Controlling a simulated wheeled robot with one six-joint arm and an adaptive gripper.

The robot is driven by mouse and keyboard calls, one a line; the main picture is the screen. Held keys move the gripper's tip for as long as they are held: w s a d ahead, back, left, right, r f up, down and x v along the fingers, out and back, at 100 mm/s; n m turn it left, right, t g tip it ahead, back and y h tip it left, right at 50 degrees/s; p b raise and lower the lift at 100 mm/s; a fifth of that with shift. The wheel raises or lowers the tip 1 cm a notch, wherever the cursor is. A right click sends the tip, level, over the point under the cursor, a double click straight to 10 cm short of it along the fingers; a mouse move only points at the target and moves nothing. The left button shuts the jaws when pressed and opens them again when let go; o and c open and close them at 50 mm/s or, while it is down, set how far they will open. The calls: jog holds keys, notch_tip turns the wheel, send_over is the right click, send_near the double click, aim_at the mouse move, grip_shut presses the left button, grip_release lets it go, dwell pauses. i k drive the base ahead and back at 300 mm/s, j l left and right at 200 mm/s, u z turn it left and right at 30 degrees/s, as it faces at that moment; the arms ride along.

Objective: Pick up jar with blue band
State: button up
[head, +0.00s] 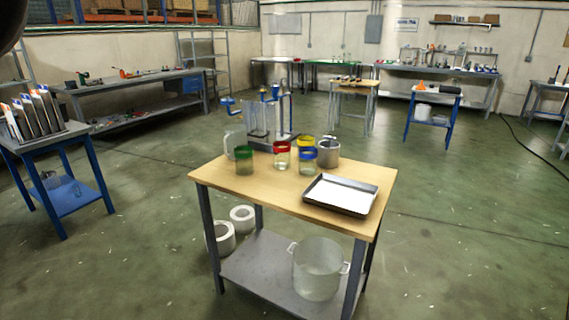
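The jar with the blue band (307,161) stands upright on the wooden-topped table (225,187). It is a clear jar with the band near its top. A jar with a yellow band (306,140) stands just behind it and is partly hidden. A jar with a red band (282,156) is to its left, and a jar with a green band (244,161) is farther left. A metal pot (328,153) is close on its right. My gripper is not in view.
A shallow metal tray (341,194) lies at the table's front right. A clear pitcher (233,143) and a blue-handled apparatus (265,117) stand at the back left. A large pot (318,268) is on the lower shelf. The table's front left is clear, with open floor around.

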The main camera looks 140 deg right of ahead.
aim_at(308, 155)
jog(key=z, duration=4.75)
